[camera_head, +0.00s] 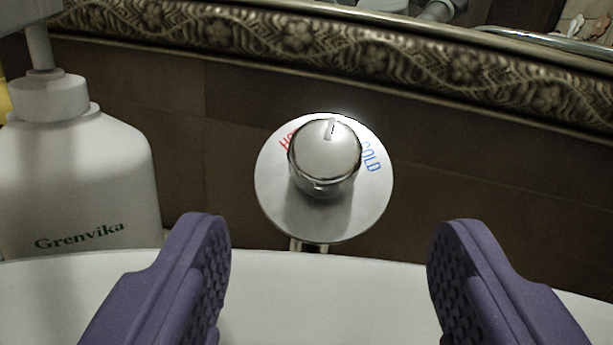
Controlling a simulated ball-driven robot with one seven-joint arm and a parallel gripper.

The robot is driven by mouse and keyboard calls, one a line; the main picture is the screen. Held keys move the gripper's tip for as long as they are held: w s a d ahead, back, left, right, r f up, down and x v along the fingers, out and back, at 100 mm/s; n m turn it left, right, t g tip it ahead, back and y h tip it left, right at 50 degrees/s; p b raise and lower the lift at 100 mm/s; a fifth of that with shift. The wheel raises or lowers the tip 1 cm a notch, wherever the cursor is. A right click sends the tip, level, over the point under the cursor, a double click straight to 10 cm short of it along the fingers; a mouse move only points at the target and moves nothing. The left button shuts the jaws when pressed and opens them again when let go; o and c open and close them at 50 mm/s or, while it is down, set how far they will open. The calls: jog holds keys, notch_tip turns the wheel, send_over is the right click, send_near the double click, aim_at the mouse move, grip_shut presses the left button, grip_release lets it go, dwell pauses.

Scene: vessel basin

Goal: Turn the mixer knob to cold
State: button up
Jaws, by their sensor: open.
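The round metal mixer knob (325,160) sits on a pale round plate (325,222) on the brown wall, at the picture's middle. The plate carries red lettering at the upper left, partly hidden by the knob, and blue "COLD" at the upper right. The knob's pointer mark is near the top, tilted slightly right. My gripper (328,235) shows as two purple textured fingers, wide apart and empty. The fingers are lower in the picture than the knob, one on each side, and do not touch it.
A white "Grenvika" pump bottle (75,185) stands at the left, close to my left finger in the picture. The white basin rim (325,280) runs along the bottom. A carved ornate border (380,50) crosses the wall above the knob. The wall right of the plate is clear.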

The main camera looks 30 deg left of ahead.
aim_at(320, 158)
jog(key=b+x, duration=0.1)
jog(key=x, duration=0.6)
jog(key=c, duration=1.1)
jog(key=shift+o, duration=0.2)
jog(key=shift+s+a+r+m+t+h, duration=0.15)
jog(key=shift+m+t+h, duration=0.25)
jog(key=shift+m, duration=0.2)
jog(key=shift+a+f+m+t+h, duration=0.1)
jog(key=shift+a+m+t+h, duration=0.15)
jog(key=shift+m+h, duration=0.3)
jog(key=m+t+h, duration=0.1)
jog(key=m+h, duration=0.2)
jog(key=m, duration=0.1)
jog(key=shift+m+h, duration=0.25)
jog(key=o, duration=1.1)
jog(key=shift+c, duration=0.2)
jog(key=p+v, duration=0.2)
jog(key=v, duration=0.5)
jog(key=shift+s+d, duration=0.15)
jog(key=shift+s, duration=0.2)
